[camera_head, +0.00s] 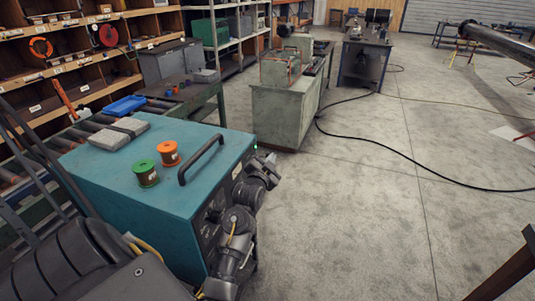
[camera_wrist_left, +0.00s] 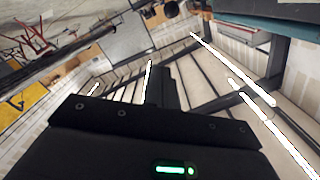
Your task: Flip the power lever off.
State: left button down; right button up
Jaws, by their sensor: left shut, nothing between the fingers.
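The teal power unit (camera_head: 115,185) stands at the left of the head view, with a black handle (camera_head: 201,160) on its top. My left gripper (camera_head: 271,161) is at that far end of the front face, close to the light, and looks shut and empty. I cannot tell whether it touches the unit. I cannot make out the power lever; my left arm covers much of the front face. In the left wrist view my shut fingers (camera_wrist_left: 165,86) point up the picture, with no lever visible. My right gripper is not in view.
A green spool (camera_head: 145,173), an orange spool (camera_head: 168,153) and a grey block (camera_head: 118,134) are on top of the unit. A pale green cabinet (camera_head: 283,110) stands beyond it. A black cable (camera_head: 400,158) crosses the floor; the floor right of the unit is mostly open.

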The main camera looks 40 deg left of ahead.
pick_arm(q)
jog(key=w+a+f+p, duration=0.3)
jog(key=w+a, duration=0.1)
jog(key=shift+a+f, duration=0.2)
jog(key=shift+w, duration=0.15)
